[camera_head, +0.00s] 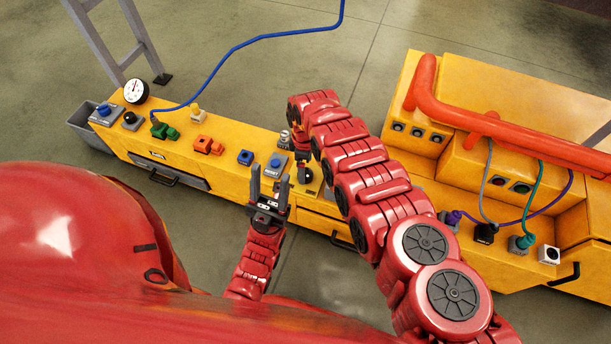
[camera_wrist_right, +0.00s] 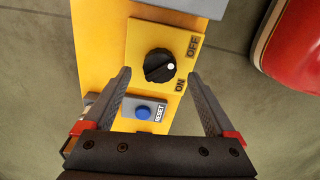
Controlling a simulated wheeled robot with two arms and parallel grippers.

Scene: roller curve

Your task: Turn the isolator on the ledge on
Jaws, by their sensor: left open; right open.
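The isolator is a black round knob (camera_wrist_right: 157,67) with a white dot, on a yellow plate labelled OFF and ON in the right wrist view. The dot faces right, between the two labels. In the head view the knob (camera_head: 305,175) shows on the yellow ledge (camera_head: 230,135), partly hidden by my right arm. My right gripper (camera_wrist_right: 158,74) is open, its fingertips to either side of the knob, with gaps visible; it also shows in the head view (camera_head: 303,156). My left gripper (camera_head: 269,182) is open and empty, in front of the ledge near the RESET button.
A blue RESET button (camera_wrist_right: 146,111) sits beside the isolator. Blue, orange and green connectors (camera_head: 165,130), a gauge (camera_head: 136,91) and a blue cable (camera_head: 235,48) lie further left. A yellow cabinet with an orange pipe (camera_head: 480,121) stands at right.

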